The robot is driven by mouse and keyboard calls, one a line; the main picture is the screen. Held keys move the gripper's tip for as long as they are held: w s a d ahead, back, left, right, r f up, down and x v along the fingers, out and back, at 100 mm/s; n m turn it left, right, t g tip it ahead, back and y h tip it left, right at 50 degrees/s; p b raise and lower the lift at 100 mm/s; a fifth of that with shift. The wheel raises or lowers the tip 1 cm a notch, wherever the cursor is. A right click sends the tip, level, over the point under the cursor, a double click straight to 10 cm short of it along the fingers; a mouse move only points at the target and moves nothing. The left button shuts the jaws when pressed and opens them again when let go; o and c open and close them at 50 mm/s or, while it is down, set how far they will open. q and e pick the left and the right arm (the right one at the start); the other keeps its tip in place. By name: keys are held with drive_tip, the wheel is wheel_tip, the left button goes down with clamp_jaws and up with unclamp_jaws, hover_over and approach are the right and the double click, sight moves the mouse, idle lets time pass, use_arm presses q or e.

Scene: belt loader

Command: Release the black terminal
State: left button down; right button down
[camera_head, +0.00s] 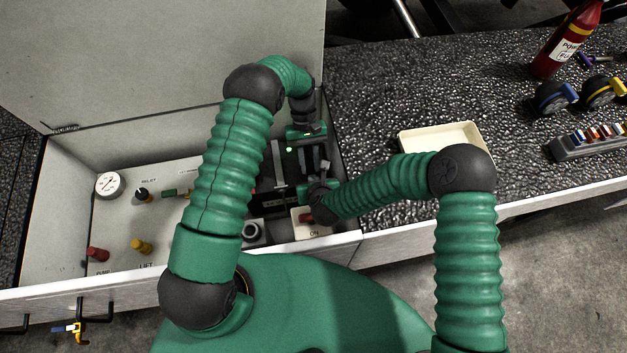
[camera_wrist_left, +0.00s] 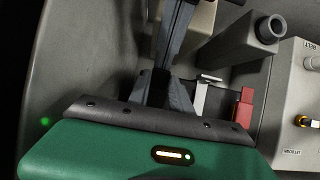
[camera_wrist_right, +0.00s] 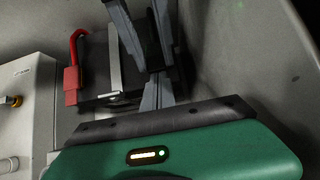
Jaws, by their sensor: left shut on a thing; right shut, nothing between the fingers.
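My left gripper (camera_head: 308,155) is inside the open box at its right end; in the left wrist view its fingers (camera_wrist_left: 172,45) are closed together. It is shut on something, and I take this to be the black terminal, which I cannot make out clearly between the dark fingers. My right gripper (camera_head: 312,178) is close beside it, shut and empty; its fingers (camera_wrist_right: 150,45) show in the right wrist view. A red terminal (camera_wrist_right: 72,82) with a red cable sits on the dark battery (camera_wrist_right: 100,106), beside a pale metal strap (camera_wrist_right: 115,65). My arms hide part of the battery.
The box's grey control panel (camera_head: 120,215) carries a gauge (camera_head: 109,184) and several knobs. The raised lid (camera_head: 150,60) stands behind. To the right, a cream tray (camera_head: 455,133), a socket rack (camera_head: 590,143) and a red extinguisher (camera_head: 565,42) are on the dark bench.

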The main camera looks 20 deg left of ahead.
use_arm(q)
drive_tip(key=shift+f, duration=0.1)
use_arm(e)
drive_tip(key=shift+w+a+r, duration=0.25)
drive_tip(key=shift+w+r, duration=0.05)
drive_tip(key=shift+r, duration=0.1)
use_arm(q)
drive_tip(key=c, duration=1.5)
unclamp_jaws()
drive_tip(key=o, duration=0.3)
drive_tip(key=shift+f, duration=0.1)
drive_tip(key=shift+o, duration=0.2)
use_arm(e)
drive_tip(key=shift+f, duration=0.15)
